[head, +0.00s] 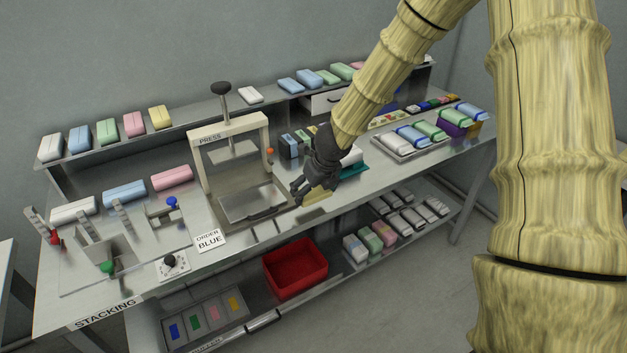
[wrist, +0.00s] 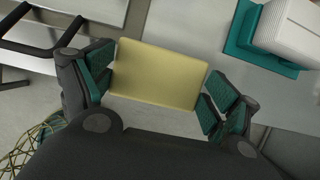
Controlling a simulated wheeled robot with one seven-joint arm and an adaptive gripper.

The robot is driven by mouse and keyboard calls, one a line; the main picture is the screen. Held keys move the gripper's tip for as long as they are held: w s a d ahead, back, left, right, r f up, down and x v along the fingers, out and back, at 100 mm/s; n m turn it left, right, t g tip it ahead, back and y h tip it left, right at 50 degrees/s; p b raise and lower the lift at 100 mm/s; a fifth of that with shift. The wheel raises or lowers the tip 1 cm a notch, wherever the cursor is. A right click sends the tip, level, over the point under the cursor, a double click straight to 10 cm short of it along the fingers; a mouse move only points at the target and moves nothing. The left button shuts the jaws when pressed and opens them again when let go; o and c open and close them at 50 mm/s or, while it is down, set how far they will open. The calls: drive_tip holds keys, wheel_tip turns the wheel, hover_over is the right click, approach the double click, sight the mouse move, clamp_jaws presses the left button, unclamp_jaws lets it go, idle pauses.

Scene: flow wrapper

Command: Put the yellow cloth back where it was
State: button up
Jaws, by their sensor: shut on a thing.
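The yellow cloth (wrist: 157,75) is a flat, pale yellow rectangle held between the two fingers of my gripper (wrist: 155,88) in the wrist view. Its ends meet the teal finger pads on both sides. In the head view my gripper (head: 312,190) is at the front of the steel bench, just right of the press, with the cloth (head: 318,197) under it. I cannot tell whether the cloth touches the bench top.
The press (head: 228,140) with its tray and front handle stands close on the left. A teal stand (wrist: 245,45) bearing a white block is close on the right. A red bin (head: 295,268) sits on the lower shelf. Coloured packs line the back shelf.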

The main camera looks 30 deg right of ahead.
drive_tip(key=w+d+p, duration=0.1)
drive_tip(key=w, duration=0.1)
drive_tip(key=w+d+p, duration=0.2)
drive_tip(key=w, duration=0.1)
drive_tip(key=shift+w+f+p, duration=0.25)
drive_tip(key=shift+w+p, duration=0.05)
drive_tip(key=shift+p, duration=0.1)
drive_tip(key=shift+f, duration=0.1)
drive_tip(key=shift+w+f+b, duration=0.1)
drive_tip(key=shift+f+b, duration=0.85)
drive_tip(key=shift+f, duration=0.85)
drive_tip(key=shift+f, duration=0.1)
drive_tip(key=o, duration=0.8)
drive_tip(key=shift+c, duration=0.2)
